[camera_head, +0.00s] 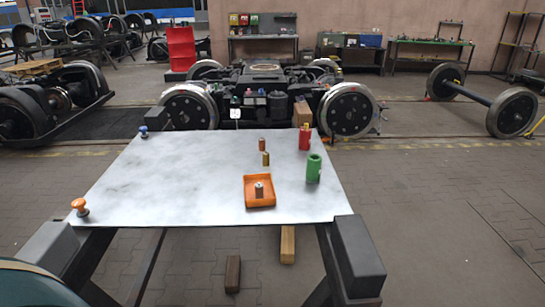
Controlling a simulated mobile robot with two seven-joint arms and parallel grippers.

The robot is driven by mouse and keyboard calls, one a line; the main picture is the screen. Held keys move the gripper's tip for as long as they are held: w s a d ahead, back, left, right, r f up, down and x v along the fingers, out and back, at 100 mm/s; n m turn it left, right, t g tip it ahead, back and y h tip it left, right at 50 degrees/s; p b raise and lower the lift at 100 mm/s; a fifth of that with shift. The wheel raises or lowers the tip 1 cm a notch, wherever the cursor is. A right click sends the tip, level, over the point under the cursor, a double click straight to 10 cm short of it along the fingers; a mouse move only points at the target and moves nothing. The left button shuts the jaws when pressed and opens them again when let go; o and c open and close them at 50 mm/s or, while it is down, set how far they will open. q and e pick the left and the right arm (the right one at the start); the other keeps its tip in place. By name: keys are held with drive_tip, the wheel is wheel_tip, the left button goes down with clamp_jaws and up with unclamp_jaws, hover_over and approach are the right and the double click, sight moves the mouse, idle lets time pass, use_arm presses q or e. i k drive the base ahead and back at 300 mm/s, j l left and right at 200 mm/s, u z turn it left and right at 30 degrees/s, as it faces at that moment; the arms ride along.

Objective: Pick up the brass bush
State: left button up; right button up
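A small brass-coloured cylinder (266,159), which looks like the brass bush, stands on the pale metal table top (170,180), right of the middle. Just behind it is a small copper-orange cylinder (262,144). In front of it is an orange tray (249,204) with a small grey-brown cylindrical part (259,191) standing in it. Neither of my grippers is in view, and nothing is seen touching the brass-coloured cylinder.
A green cylinder (314,170) and a red holder (305,141) stand on the table's right side. An orange knob (79,206) is at the front left corner and a blue one (144,131) at the back left. The table's left half is mostly clear. A bogie (265,85) stands behind.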

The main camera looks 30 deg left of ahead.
sight(266, 162)
drive_tip(key=i+l+z, duration=0.1)
drive_tip(key=l, duration=0.15)
drive_tip(key=i+l+z, duration=0.5)
drive_tip(key=l, duration=0.15)
drive_tip(key=i+l+z, duration=0.35)
drive_tip(key=l, duration=0.15)
drive_tip(key=i+l+z, duration=0.1)
drive_tip(key=i, duration=0.35)
drive_tip(key=i+l+z, duration=0.15)
drive_tip(key=i+l, duration=0.15)
drive_tip(key=i+l+z, duration=0.1)
drive_tip(key=i, duration=0.45)
drive_tip(key=i+j+u, duration=0.1)
drive_tip(key=i+u, duration=0.6)
drive_tip(key=u, duration=0.2)
drive_tip(key=i+l+u, duration=0.1)
drive_tip(key=i+u, duration=0.25)
drive_tip(key=u, duration=0.15)
drive_tip(key=i+j+u, duration=0.15)
drive_tip(key=i+u, duration=0.55)
drive_tip(key=i, duration=0.2)
drive_tip(key=i+l+u, duration=0.15)
drive_tip(key=i+u, duration=0.2)
drive_tip(key=i+j+u, duration=0.1)
drive_tip(key=i+u, duration=0.65)
drive_tip(key=u, duration=0.2)
drive_tip(key=i+l+u, duration=0.15)
drive_tip(key=i+u, duration=0.3)
drive_tip(key=k, duration=0.1)
